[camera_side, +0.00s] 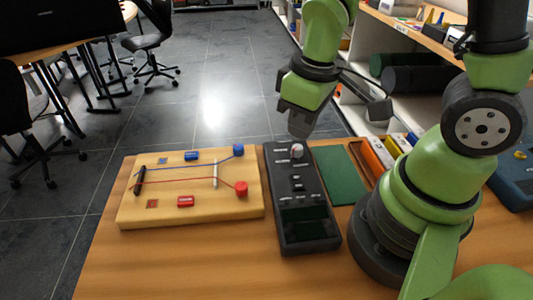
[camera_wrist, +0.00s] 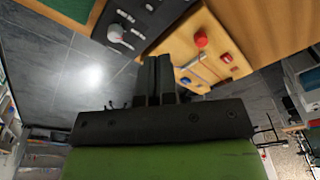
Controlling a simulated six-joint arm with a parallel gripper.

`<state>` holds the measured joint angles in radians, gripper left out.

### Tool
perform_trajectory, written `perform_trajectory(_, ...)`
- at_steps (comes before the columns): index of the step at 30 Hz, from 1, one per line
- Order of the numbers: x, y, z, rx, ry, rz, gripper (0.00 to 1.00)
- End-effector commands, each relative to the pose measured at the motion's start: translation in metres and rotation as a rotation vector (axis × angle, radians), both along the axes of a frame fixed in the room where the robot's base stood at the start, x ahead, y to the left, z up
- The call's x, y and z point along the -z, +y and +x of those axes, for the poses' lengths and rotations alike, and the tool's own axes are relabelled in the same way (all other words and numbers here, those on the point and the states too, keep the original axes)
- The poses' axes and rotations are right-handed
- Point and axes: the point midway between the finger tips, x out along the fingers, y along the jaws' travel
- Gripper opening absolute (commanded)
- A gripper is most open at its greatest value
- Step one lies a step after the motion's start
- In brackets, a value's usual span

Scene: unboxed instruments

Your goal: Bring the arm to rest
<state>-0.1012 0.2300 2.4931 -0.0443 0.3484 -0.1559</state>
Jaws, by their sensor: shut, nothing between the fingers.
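My gripper (camera_side: 299,122) is at the end of my green arm, above the far end of the dark instrument (camera_side: 308,243) in the side view. In the wrist view my gripper (camera_wrist: 155,62) shows its two dark fingers pressed together, with nothing between them. The fingertips look close to the instrument's round knob (camera_side: 297,151) in the side view. I cannot tell if they touch it. In the wrist view the knob (camera_wrist: 116,33) is to the left of the fingers and apart from them.
A wooden board (camera_side: 240,208) with red and blue wires and knobs lies left of the instrument. A green mat (camera_side: 340,180) and an orange holder (camera_side: 368,158) lie to its right. Bare table (camera_side: 190,265) is in front. A shelf (camera_side: 415,35) stands behind.

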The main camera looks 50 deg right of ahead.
Motion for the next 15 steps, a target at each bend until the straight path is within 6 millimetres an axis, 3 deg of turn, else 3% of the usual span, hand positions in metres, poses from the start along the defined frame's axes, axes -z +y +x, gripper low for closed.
perform_trajectory(1,-0.019,-0.001,0.002,0.048,-0.056,0.018,0.0)
perform_trajectory(6,-0.072,-0.002,-0.007,0.2,-0.192,0.092,0.0)
perform_trajectory(15,-0.139,0.001,-0.044,0.399,-0.394,0.259,0.0)
